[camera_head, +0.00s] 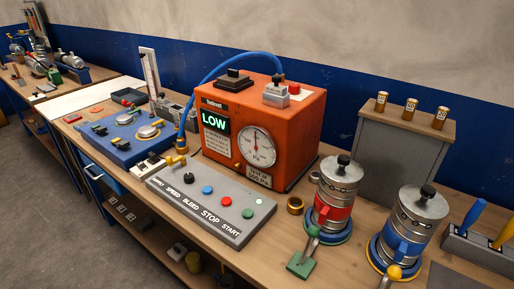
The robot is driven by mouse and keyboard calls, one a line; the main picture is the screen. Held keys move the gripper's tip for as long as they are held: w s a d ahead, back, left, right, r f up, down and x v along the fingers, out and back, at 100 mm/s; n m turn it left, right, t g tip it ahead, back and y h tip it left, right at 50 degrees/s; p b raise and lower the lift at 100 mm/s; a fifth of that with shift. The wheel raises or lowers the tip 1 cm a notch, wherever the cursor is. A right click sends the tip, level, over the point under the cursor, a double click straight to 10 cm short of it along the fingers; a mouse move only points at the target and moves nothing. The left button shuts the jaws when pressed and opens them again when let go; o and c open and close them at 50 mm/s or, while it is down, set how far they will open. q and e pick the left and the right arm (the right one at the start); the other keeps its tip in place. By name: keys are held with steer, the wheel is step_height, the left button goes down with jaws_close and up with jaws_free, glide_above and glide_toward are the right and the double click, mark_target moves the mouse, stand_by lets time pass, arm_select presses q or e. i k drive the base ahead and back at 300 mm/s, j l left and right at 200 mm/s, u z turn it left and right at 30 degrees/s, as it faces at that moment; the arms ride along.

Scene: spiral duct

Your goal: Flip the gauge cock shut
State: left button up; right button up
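An orange tester box (265,115) stands on the wooden bench. Its display reads LOW, and a round white dial gauge (257,147) sits on its front. A small brass and yellow lever fitting (176,161) is at the left back end of the grey control panel (214,208). It may be the gauge cock, but it is too small for me to tell its setting. A blue hose (218,63) arches from the box's top down to a brass fitting (182,139) left of the box. Neither of my grippers is in view.
Two metal canisters, one with a red band (331,204) and one with a blue band (408,238), stand at the right. A green lever block (303,256) is in front. A blue fixture board (124,134) with coloured levers lies left. A grey cabinet (385,150) stands behind.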

mark_target(124, 103)
steer(key=i+j+u, duration=0.1)
steer(key=i+j, duration=0.3)
steer(key=j, duration=0.35)
steer(key=i+j+u, duration=0.1)
steer(key=i+j, duration=0.35)
steer(key=j, duration=0.3)
steer(key=i+j+u, duration=0.1)
steer(key=i+j, duration=0.35)
steer(key=j, duration=0.2)
steer(key=i+j+u, duration=0.1)
steer(key=i+j, duration=0.35)
steer(key=j, duration=0.25)
steer(key=i+j+u, duration=0.1)
steer(key=i+j, duration=0.4)
steer(key=j, duration=0.1)
